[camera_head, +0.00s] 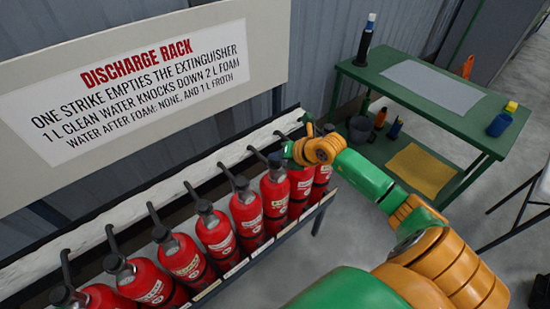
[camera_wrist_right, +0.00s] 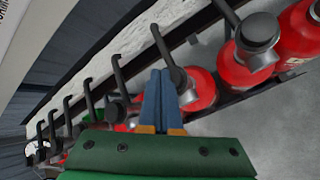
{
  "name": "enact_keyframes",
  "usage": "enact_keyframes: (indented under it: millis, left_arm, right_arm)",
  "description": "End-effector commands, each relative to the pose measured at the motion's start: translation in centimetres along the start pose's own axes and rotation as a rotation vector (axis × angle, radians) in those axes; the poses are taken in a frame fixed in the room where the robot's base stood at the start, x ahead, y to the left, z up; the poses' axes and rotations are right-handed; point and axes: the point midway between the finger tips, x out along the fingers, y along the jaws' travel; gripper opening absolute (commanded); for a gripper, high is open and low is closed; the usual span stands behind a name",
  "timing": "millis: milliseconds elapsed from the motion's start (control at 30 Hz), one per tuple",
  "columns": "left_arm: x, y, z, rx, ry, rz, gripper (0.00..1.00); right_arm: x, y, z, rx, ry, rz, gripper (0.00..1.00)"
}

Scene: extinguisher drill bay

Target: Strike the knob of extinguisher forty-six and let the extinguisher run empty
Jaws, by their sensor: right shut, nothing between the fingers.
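A row of red extinguishers (camera_head: 218,236) with dark knobs and black hoses stands in a rack under a sign. Their labels are too small to read, so I cannot tell which is forty-six. My right gripper (camera_head: 288,153) is above the rack, near the right end of the row, over the knobs there. In the right wrist view its blue fingers (camera_wrist_right: 162,85) are shut and empty. They point beside the knob of one extinguisher (camera_wrist_right: 200,88); whether they touch it I cannot tell. Another knob (camera_wrist_right: 257,32) is up to the right. My left gripper is out of view.
The discharge rack sign (camera_head: 150,85) rises behind the row. A green table (camera_head: 462,122) with a grey mat, bottles and a lower shelf with a yellow mat (camera_head: 420,170) stands at the right. The grey floor before the rack is clear.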

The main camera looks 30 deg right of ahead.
Motion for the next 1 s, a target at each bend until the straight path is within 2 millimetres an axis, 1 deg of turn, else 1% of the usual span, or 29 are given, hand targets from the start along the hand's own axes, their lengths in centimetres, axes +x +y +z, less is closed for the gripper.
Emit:
enact_keyframes:
  millis: [133,233,500,633,1000]
  left_arm:
    - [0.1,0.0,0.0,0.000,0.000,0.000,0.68]
    - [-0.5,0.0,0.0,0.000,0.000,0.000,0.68]
    - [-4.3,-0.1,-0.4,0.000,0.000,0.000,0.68]
    - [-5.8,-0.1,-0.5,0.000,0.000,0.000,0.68]
    - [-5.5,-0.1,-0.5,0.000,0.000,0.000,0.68]
  right_arm:
    - [0.0,0.0,0.0,0.000,-0.001,0.000,0.00]
    - [-0.4,0.3,0.3,0.000,-0.001,0.000,0.00]
    - [-3.1,2.3,2.3,0.000,-0.002,0.001,0.00]
    - [-4.3,3.1,3.2,0.000,-0.002,0.001,0.00]
    - [-4.1,3.0,3.0,0.000,-0.001,0.001,0.00]
